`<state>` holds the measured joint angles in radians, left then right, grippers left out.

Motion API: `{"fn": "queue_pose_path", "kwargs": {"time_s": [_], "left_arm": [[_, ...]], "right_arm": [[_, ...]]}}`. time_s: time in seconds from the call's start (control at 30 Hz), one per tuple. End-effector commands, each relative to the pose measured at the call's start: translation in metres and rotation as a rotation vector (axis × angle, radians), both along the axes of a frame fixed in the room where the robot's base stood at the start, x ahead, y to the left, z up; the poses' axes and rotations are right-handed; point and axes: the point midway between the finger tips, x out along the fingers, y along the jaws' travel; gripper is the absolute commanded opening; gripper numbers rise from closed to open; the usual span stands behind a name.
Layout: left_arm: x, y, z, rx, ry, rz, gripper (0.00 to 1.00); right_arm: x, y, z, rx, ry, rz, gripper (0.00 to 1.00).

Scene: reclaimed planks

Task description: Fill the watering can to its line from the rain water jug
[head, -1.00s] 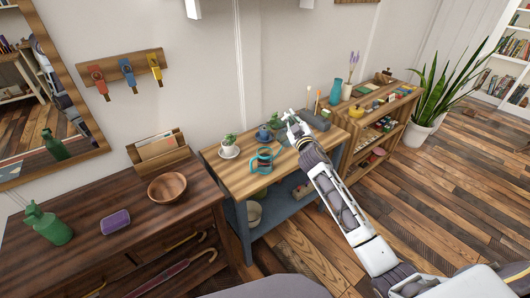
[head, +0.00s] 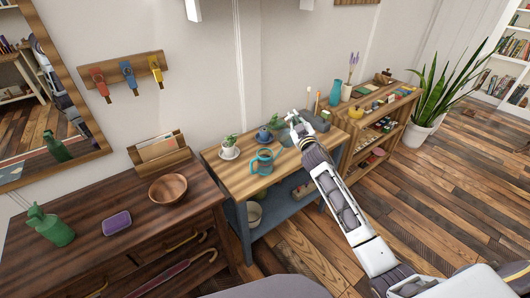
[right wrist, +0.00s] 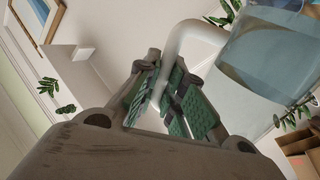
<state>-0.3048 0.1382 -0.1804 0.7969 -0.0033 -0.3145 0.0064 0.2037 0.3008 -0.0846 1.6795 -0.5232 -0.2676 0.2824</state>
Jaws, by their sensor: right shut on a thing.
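A teal can with a looped handle, which looks like the watering can (head: 263,163), stands upright on the wooden bench. Its fill line is too small to make out. My right gripper (head: 293,121) is beyond it and to its right, over the back of the bench. In the right wrist view my gripper (right wrist: 172,92) is shut on the pale handle of a clear vessel, apparently the rain water jug (right wrist: 270,58). The jug looks bluish, and part of it is cut off by the frame. In the head view I cannot clearly make out the jug. My left gripper is out of view.
The bench (head: 246,184) also carries a potted plant on a saucer (head: 229,149) and a small blue pot (head: 264,134). A dark dresser at left holds a wooden bowl (head: 168,188), a purple block (head: 116,222) and a green bottle (head: 52,228). Shelves stand at right.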

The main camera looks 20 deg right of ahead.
Motion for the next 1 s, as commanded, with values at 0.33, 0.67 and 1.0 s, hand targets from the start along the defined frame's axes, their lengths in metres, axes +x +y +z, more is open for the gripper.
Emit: {"fn": "queue_pose_path", "kwargs": {"time_s": [0.33,0.67,1.0], "left_arm": [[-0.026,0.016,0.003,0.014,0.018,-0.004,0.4],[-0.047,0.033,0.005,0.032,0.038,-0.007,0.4],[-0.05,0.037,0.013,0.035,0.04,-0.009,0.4]], "right_arm": [[0.001,-0.014,0.002,0.121,0.008,0.0,0.0],[0.002,-0.026,-0.007,0.25,0.02,-0.001,0.0],[0.004,-0.042,-0.027,0.436,0.036,0.0,0.0]]}}
